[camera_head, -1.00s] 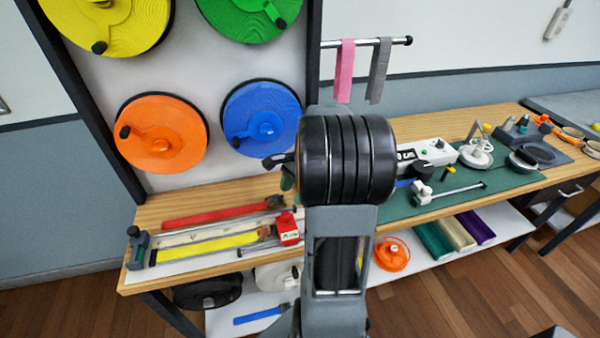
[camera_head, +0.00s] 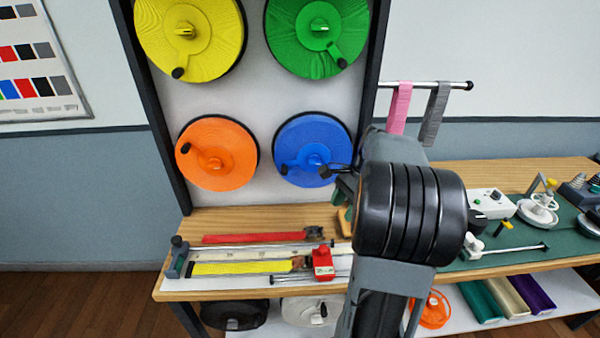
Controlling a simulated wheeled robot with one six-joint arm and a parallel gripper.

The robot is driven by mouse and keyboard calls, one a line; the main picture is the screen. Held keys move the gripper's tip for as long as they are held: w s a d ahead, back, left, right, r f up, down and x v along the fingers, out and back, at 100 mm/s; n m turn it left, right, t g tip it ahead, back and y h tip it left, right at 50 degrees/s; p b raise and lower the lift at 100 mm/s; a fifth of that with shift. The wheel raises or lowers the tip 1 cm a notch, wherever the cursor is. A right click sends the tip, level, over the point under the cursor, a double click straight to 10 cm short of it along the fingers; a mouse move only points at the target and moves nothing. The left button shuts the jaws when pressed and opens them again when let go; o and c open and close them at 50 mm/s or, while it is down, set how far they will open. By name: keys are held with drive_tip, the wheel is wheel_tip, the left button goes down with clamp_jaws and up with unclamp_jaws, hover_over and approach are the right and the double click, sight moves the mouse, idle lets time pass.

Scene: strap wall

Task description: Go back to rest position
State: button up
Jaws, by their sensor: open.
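My arm rises at the right of centre, with its big black ribbed joint in front of the bench. My gripper (camera_head: 337,180) shows only in part behind that joint, as small dark and green pieces in front of the wall, by the lower right of the blue reel (camera_head: 312,138). It looks open, and I see nothing held in it. The rest of it is hidden by my arm.
Yellow (camera_head: 190,60), green (camera_head: 317,58) and orange (camera_head: 217,160) reels hang on the panel. Pink (camera_head: 399,108) and grey (camera_head: 436,114) straps hang from a rod. The wooden bench (camera_head: 230,219) holds a measuring jig (camera_head: 245,258) and tools. Open floor (camera_head: 80,305) lies left.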

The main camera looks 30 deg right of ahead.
drive_tip(key=s+a+n+t+h, duration=0.1)
drive_tip(key=s+a+n+h, duration=0.1)
drive_tip(key=a+n, duration=0.7)
drive_tip(key=s+a+n+t+h, duration=0.2)
drive_tip(key=s+a+n, duration=0.1)
drive_tip(key=a+n, duration=0.7)
drive_tip(key=shift+s+a+f+h, duration=0.25)
drive_tip(key=shift+s+a+h, duration=0.1)
drive_tip(key=shift+a, duration=0.6)
